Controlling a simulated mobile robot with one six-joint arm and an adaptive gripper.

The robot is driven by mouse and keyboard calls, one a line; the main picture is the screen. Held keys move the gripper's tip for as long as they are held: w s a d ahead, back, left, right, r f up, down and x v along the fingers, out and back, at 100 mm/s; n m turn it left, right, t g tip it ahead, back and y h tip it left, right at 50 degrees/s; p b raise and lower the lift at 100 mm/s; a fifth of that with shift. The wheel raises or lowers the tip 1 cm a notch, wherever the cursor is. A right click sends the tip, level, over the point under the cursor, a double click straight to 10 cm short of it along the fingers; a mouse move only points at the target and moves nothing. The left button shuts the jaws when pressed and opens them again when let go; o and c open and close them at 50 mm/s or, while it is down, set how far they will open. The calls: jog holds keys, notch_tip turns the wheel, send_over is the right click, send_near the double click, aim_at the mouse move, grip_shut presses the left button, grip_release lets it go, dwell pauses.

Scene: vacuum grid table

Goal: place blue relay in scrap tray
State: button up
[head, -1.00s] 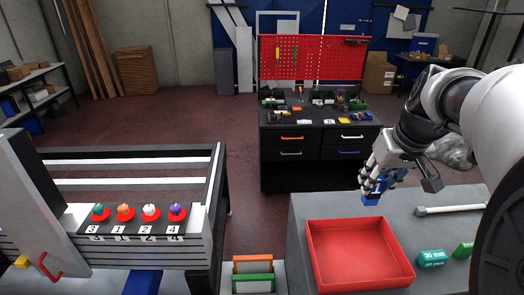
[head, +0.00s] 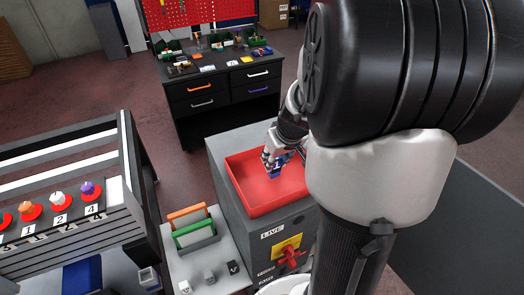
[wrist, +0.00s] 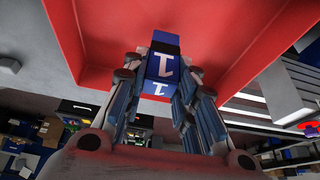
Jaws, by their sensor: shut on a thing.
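The red scrap tray (head: 240,188) sits on a grey cabinet in the head view, its right part hidden behind my arm. My gripper (head: 272,160) is over the inside of the tray and points down. It is shut on the blue relay (head: 278,174). I cannot tell whether the relay touches the tray floor.
The grey cabinet's front has a LIVE label (head: 273,232) and a red knob (head: 290,257). Left of it stand an orange and a green holder (head: 195,235). A dark drawer workbench (head: 222,95) is behind. A rack with numbered coloured knobs (head: 58,199) is at left.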

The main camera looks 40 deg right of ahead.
jog(key=shift+f, duration=0.5)
jog(key=shift+f, duration=0.2)
jog(key=o, duration=1.1)
jog(key=shift+c, duration=0.2)
jog(key=shift+r, duration=0.15)
jog(key=shift+r, duration=0.25)
jog(key=v, duration=1.1)
jog(key=shift+s+r, duration=0.3)
